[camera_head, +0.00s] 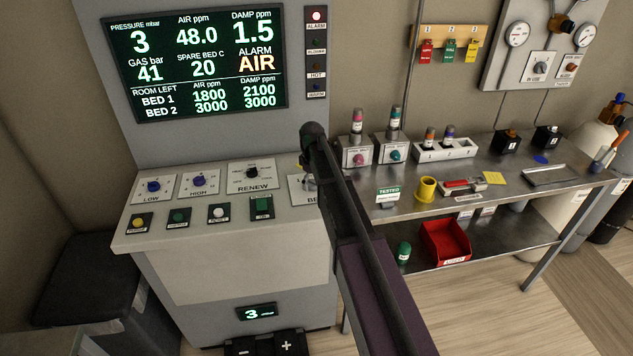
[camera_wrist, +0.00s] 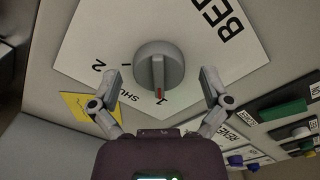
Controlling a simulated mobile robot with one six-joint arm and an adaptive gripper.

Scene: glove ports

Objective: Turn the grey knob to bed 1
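The grey knob (camera_wrist: 153,62) sits on a white plate (camera_wrist: 85,50) lettered "BED", large in the wrist view. Its red-tipped pointer aims down in the picture, at or very near the "1" mark. "SHUT" and "2" are printed to the left of it. My gripper (camera_wrist: 158,84) is open, with one finger on each side of the knob and visible gaps between. In the head view the plate (camera_head: 296,190) shows at the right end of the console, and my arm and gripper hide most of the knob.
The console (camera_head: 135,235) has LOW (camera_head: 153,187), HIGH (camera_head: 199,181) and RENEW (camera_head: 252,173) knobs left of the plate, with several push buttons in front. A metal bench (camera_head: 400,208) with small devices stands to the right. A yellow label (camera_wrist: 88,107) lies beside the plate.

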